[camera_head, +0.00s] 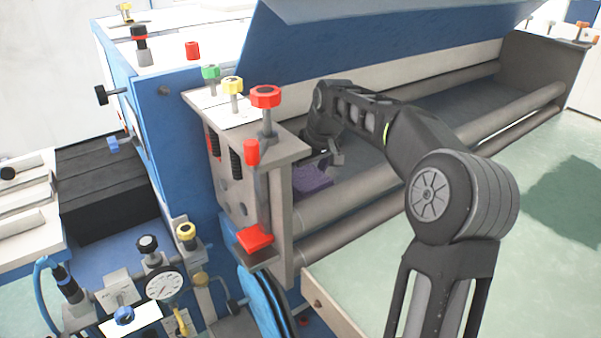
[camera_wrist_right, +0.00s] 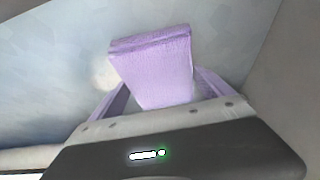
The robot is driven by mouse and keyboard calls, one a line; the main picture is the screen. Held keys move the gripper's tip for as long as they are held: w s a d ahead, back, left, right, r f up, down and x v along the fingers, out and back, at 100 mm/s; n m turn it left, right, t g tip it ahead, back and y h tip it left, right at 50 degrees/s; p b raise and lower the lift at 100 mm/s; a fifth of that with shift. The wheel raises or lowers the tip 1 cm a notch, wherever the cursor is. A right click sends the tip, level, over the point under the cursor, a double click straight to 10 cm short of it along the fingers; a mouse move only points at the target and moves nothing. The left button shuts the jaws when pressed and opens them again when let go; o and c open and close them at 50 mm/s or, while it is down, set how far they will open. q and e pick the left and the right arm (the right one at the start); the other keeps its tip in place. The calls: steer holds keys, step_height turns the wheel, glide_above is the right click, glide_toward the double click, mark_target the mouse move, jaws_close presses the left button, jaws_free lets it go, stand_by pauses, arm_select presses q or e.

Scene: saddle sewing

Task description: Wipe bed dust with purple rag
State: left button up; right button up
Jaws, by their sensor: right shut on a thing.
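The purple rag (camera_head: 312,178) is low in the machine's bed, just right of the grey end block with the knobs. My right gripper (camera_head: 322,160) reaches down into the bed and is shut on the rag. In the right wrist view the rag (camera_wrist_right: 152,70) looks like a folded block between the fingers (camera_wrist_right: 160,98), with the blue-grey bed surface (camera_wrist_right: 50,60) behind it. The bed (camera_head: 455,103) shows as a dark blue-grey trough in the head view. I cannot make out dust on it. My left gripper is not in view.
The end block (camera_head: 285,150) with red (camera_head: 265,97), yellow and green knobs stands close left of my gripper. Two long grey rollers (camera_head: 400,185) run along the bed's front. A blue slanted cover (camera_head: 390,40) rises behind. The bed is clear to the right.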

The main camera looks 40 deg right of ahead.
mark_target(318, 169)
steer(key=shift+d+p, duration=0.35)
steer(key=shift+d, duration=0.65)
steer(key=shift+d, duration=0.1)
steer(key=shift+d+p, duration=0.55)
steer(key=shift+d, duration=0.45)
steer(key=shift+d+f, duration=0.15)
steer(key=shift+d, duration=0.45)
steer(key=shift+s, duration=0.1)
steer(key=shift+d+p, duration=0.95)
steer(key=shift+d, duration=0.75)
steer(key=shift+p, duration=0.35)
